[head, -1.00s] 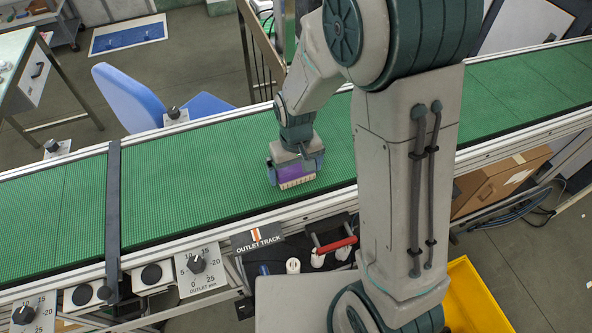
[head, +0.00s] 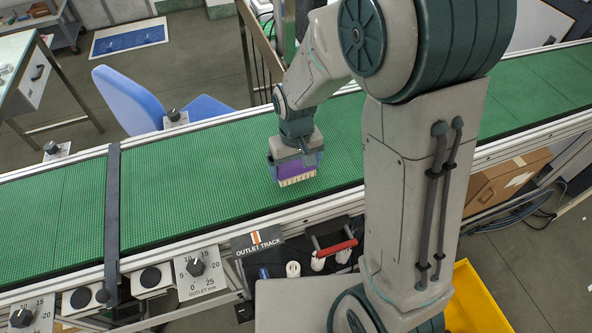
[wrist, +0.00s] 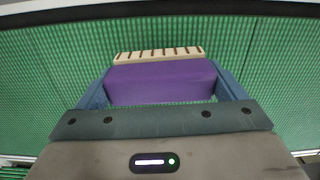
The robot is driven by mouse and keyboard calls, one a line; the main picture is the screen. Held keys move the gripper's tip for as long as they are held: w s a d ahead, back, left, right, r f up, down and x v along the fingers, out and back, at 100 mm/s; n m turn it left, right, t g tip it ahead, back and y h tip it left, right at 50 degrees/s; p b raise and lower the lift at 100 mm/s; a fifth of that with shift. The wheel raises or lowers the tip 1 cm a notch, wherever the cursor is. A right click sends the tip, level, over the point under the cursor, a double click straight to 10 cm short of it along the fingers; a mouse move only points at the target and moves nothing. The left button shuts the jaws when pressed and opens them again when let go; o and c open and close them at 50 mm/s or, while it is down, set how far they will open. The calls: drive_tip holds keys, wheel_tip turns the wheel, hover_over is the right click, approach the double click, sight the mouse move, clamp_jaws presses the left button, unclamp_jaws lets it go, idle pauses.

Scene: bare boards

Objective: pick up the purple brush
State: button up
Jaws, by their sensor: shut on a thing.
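The purple brush (wrist: 162,82) is a purple block with a pale, notched bristle edge. In the wrist view it lies between the two blue-grey fingers of my gripper (wrist: 163,88), which touch it on both sides. In the head view my gripper (head: 296,166) is over the green belt, shut on the brush (head: 293,171), with the pale bristle side facing the front. The brush's top is partly hidden by the gripper. I cannot tell for sure how far it is above the belt.
The green conveyor belt (head: 190,180) runs across the view, mostly bare, with a dark crossbar (head: 113,215) at left. A control box with a dial (head: 196,268) and a red-handled item (head: 336,247) are at the front. A blue chair (head: 130,98) stands behind.

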wheel_tip(320, 180, up, 2)
drive_tip(key=shift+d, duration=0.15)
drive_tip(key=s+d+r+b, duration=0.1)
drive_tip(key=s+d+r, duration=0.4)
drive_tip(key=d, duration=0.5)
drive_tip(key=shift+s+r+b, duration=0.3)
drive_tip(key=shift+r+b, duration=0.05)
drive_tip(key=shift+r, duration=0.45)
